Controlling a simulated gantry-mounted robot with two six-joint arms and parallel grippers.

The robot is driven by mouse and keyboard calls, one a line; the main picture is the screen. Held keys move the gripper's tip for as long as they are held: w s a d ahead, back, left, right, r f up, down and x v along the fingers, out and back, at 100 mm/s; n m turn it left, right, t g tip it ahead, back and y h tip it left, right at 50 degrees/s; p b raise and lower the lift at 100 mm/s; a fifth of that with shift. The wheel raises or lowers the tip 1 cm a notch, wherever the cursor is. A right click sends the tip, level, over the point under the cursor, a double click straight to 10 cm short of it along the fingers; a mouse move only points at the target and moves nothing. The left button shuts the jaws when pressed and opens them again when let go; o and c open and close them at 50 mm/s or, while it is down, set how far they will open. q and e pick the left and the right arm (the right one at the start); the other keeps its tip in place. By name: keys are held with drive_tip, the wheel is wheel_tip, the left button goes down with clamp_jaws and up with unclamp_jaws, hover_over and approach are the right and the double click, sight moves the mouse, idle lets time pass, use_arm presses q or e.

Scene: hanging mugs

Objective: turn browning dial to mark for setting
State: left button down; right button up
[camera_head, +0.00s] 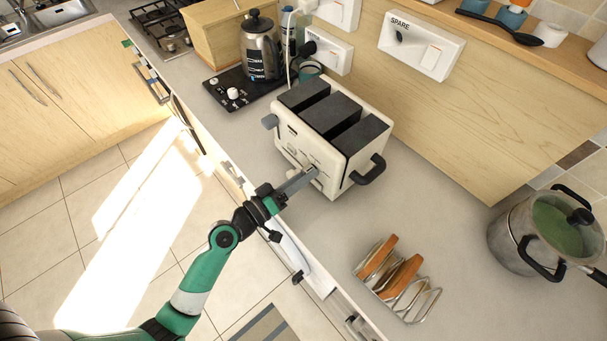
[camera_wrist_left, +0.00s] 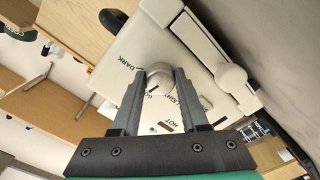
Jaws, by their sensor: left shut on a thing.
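A cream toaster (camera_head: 293,148) with dark panels on top stands on the worktop, its front facing my left arm. My left gripper (camera_head: 313,172) reaches the lower right part of that front. In the left wrist view, a round pale dial (camera_wrist_left: 158,80) sits between the two fingertips of my left gripper (camera_wrist_left: 158,86), which is shut on it. A dark line marks the dial's face. Printed words around it include DARK, LIGHT and HOT; another is partly hidden. In the head view the fingers hide the dial. My right gripper is not in view.
A toast rack (camera_head: 407,298) with brown slices stands on the front of the worktop. A steel pot (camera_head: 512,238) is at the right.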

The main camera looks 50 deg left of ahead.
use_arm(q)
drive_tip(key=n+p, duration=0.1)
drive_tip(key=n, duration=0.2)
drive_tip(key=shift+r+n, duration=0.15)
drive_tip(key=shift+n, duration=0.25)
drive_tip(key=n+p, duration=0.1)
drive_tip(key=n, duration=0.2)
drive_tip(key=shift+n, duration=0.3)
drive_tip(key=n+p, duration=0.1)
drive_tip(key=n, duration=0.5)
drive_tip(key=shift+p, duration=0.35)
drive_tip(key=shift+n, duration=0.3)
drive_tip(key=shift+c, duration=2.1)
unclamp_jaws()
drive_tip(key=shift+s, duration=0.1)
